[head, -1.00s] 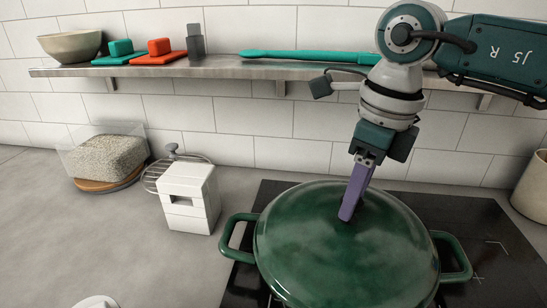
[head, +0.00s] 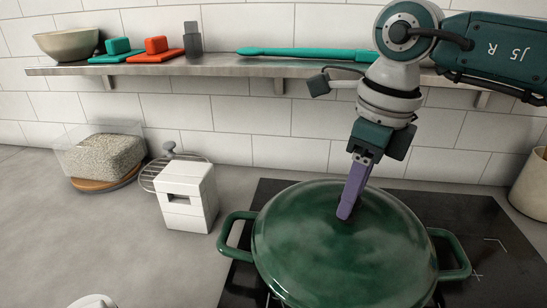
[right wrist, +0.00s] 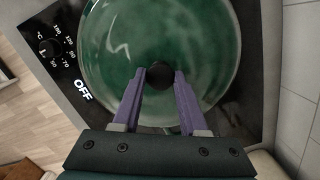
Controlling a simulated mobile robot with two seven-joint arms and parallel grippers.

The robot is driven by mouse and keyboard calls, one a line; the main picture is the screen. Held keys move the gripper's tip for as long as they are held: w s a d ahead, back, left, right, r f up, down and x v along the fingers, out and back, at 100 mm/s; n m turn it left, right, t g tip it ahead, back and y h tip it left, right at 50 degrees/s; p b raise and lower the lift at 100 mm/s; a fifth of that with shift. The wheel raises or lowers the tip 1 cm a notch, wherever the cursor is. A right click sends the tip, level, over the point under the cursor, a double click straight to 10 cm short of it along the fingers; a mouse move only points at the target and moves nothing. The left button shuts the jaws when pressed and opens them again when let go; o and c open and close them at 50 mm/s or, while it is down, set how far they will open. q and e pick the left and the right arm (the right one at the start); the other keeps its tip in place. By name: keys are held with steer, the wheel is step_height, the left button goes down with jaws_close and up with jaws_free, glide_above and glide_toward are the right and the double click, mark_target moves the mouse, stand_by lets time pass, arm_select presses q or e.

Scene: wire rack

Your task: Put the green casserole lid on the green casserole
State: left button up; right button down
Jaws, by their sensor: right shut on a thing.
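The green casserole lid (head: 330,250) lies over the green casserole, whose side handles (head: 455,255) stick out left and right beneath it. The casserole stands on the black cooktop; its body is mostly hidden by the lid. My right gripper (head: 345,212) is over the middle of the lid, its purple fingers pointing down. In the right wrist view my right gripper (right wrist: 159,90) is shut on the dark knob (right wrist: 160,78) of the lid (right wrist: 115,45). I cannot tell whether the lid rim rests fully on the pot. My left gripper is not in view.
A steel shelf (head: 225,66) runs along the tiled wall behind, holding a bowl (head: 67,43) and several small items. A grain container (head: 103,155) is farther left. The left counter front is mostly clear.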

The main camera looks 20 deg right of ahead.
steer(key=c, duration=0.7)
jaws_free()
steer(key=shift+w, duration=0.1)
steer(key=o, duration=0.7)
steer(key=shift+f, duration=0.1)
steer(key=shift+c, duration=0.2)
steer(key=shift+d+r+p, duration=0.1)
steer(key=shift+r+p, duration=0.5)
steer(key=shift+r, duration=0.15)
steer(key=shift+s+d+r+p, duration=0.1)
steer(key=shift+s+r+p, duration=0.05)
steer(key=shift+r+p, duration=0.75)
steer(key=shift+s+d+r+p, duration=0.1)
steer(key=shift+s+r+p, duration=0.05)
steer(key=shift+r+p, duration=0.7)
steer(key=shift+s+r+p, duration=0.15)
steer(key=shift+r+p, duration=0.5)
steer(key=shift+r, duration=0.45)
